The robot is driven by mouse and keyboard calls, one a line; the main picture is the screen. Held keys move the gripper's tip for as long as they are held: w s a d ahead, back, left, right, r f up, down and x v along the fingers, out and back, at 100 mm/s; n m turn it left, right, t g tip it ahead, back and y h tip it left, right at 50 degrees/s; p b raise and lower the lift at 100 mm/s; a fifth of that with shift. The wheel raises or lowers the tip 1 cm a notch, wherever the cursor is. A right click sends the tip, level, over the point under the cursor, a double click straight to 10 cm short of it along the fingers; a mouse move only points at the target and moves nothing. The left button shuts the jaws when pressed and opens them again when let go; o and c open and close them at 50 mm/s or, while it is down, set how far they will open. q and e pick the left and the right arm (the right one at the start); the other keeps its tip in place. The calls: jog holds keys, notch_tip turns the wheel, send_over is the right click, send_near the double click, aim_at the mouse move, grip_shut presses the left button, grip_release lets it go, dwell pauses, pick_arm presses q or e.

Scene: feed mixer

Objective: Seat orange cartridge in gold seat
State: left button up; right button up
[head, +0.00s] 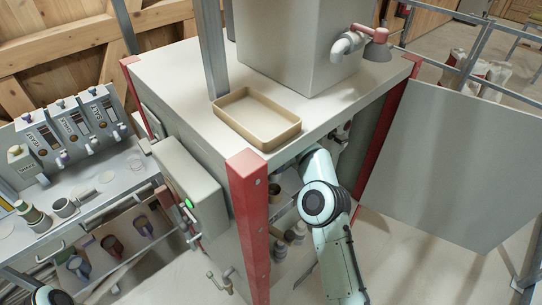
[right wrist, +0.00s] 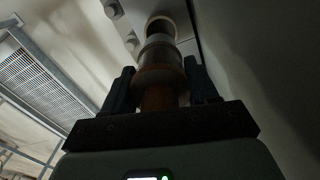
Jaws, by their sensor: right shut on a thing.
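In the right wrist view my right gripper (right wrist: 160,92) is shut on the orange cartridge (right wrist: 158,97), whose body looks orange-brown in the dim light. The cartridge points away from the gripper, towards a round opening with a gold-tan rim (right wrist: 177,27), which looks like the gold seat. The cartridge's far end is in line with this rim and close to it or inside it; I cannot tell which. In the head view my right arm reaches into the open side of the machine, and its gripper is hidden there. My left gripper is out of view.
A tan tray (head: 258,118) lies on the machine's top. A red corner post (head: 248,220) and an open grey door panel (head: 455,165) flank the opening. Several bottles (head: 290,238) stand inside. A workbench (head: 95,200) with labelled dispensers (head: 75,130) is at the left.

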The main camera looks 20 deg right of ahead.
aim_at(274, 175)
jog(key=shift+w+r, duration=0.15)
jog(key=shift+r, duration=0.45)
jog(key=shift+a+f, duration=0.1)
jog(key=shift+a+f+b, duration=0.1)
jog(key=shift+f+b, duration=0.2)
jog(key=shift+f, duration=0.6)
jog(key=f, duration=0.2)
jog(key=shift+s+f+b, duration=0.2)
jog(key=shift+f+b, duration=0.15)
jog(key=shift+f, duration=0.75)
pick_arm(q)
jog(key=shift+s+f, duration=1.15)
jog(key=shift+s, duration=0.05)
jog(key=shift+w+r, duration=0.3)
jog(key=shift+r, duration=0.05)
pick_arm(e)
jog(key=shift+w, duration=0.1)
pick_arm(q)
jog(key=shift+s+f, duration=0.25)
pick_arm(e)
jog(key=shift+f, duration=1.15)
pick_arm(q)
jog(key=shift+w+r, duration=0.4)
